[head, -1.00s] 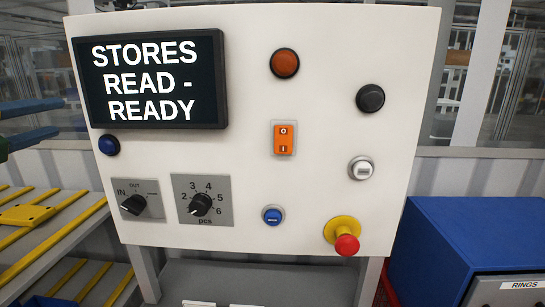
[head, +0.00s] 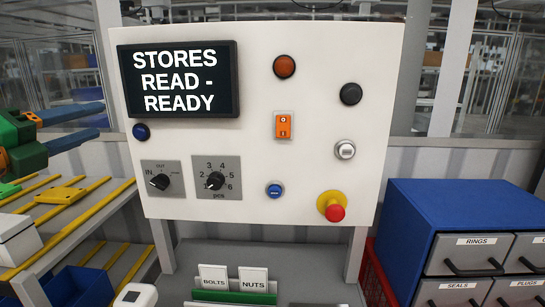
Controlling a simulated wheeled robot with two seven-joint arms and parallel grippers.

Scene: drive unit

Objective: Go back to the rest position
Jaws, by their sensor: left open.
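The white control panel (head: 300,100) stands upright in the middle of the head view. Its screen (head: 179,80) reads "STORES READ - READY". My left gripper (head: 88,127) comes in from the left edge, with two blue fingers spread apart and nothing between them. It is to the left of the panel and apart from it in the picture, above the yellow-railed rack. The green and orange parts behind the fingers are my left arm's. My right gripper is not in view.
A blue cabinet (head: 440,205) with labelled drawers stands at the right. A rack with yellow rails (head: 75,228) is at the left, with a white box (head: 15,240) and a blue bin (head: 80,285). Cards marked "BOLTS" (head: 214,277) and "NUTS" (head: 253,280) stand below the panel.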

